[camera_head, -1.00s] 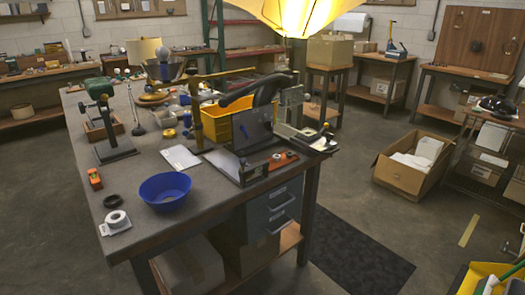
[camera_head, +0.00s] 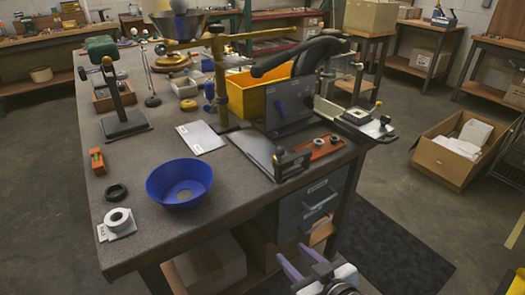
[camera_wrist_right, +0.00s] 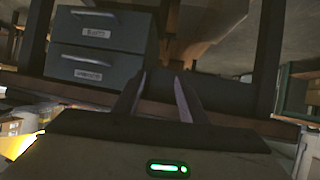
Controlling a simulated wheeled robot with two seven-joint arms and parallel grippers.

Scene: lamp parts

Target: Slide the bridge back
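A dark bench machine (camera_head: 287,104) stands at the right end of the workbench, with a curved black arm (camera_head: 298,56) over its upright plate. A dark block (camera_head: 292,164) sits at the front of its flat base. I cannot tell which part is the bridge. My right gripper (camera_head: 291,251) is at the bottom of the head view, in front of the bench and apart from the machine. In the right wrist view its two fingers (camera_wrist_right: 160,76) stand apart with nothing between them. My left gripper is not in view.
A blue bowl (camera_head: 180,186), a tape roll (camera_head: 118,219) and a white sheet (camera_head: 201,138) lie on the workbench (camera_head: 225,209). A yellow bin (camera_head: 254,94) stands behind the machine. Grey drawers (camera_head: 309,206) hang under the bench edge. An open carton (camera_head: 463,143) stands on the floor.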

